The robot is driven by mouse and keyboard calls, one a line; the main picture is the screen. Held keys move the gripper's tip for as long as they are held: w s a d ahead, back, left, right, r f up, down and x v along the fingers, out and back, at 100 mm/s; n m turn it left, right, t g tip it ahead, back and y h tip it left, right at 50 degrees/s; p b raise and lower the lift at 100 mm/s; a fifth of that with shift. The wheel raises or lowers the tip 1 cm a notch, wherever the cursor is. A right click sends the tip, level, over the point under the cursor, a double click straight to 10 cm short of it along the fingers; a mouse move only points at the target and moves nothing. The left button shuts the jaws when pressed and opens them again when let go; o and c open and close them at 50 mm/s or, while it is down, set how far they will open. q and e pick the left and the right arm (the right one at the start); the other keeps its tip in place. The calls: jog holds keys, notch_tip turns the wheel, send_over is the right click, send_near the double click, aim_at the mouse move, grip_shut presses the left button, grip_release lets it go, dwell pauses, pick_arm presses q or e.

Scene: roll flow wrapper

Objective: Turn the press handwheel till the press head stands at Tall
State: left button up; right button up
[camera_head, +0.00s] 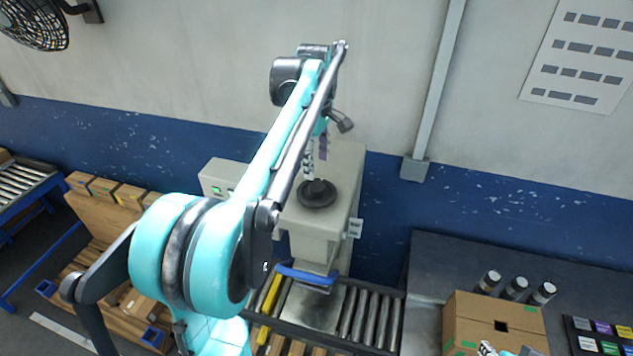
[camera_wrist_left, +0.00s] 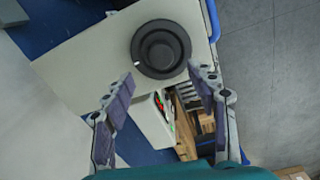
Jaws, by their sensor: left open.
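The press (camera_head: 335,195) is a beige machine standing over a roller conveyor against the wall. Its handwheel (camera_head: 317,193) is a black round knob on the flat top. In the left wrist view the handwheel (camera_wrist_left: 161,49) shows whole, with a small white mark at its left edge. My left gripper (camera_head: 318,150) hangs above the handwheel, partly hidden behind my own arm. In the left wrist view its two fingers (camera_wrist_left: 160,106) are spread wide and empty, apart from the handwheel. A scale on the press (camera_head: 355,228) is too small to read.
A control box (camera_head: 217,178) with a green display stands left of the press. The roller conveyor (camera_head: 366,318) runs beneath it. A wall pipe (camera_head: 438,90) rises behind.

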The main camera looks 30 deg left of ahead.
aim_at(317, 186)
pick_arm(q)
notch_tip(317, 186, down, 8)
jog(key=shift+r+p, duration=0.2)
jog(key=shift+p, duration=0.1)
jog(key=shift+w, duration=0.1)
jog(key=c, duration=1.2)
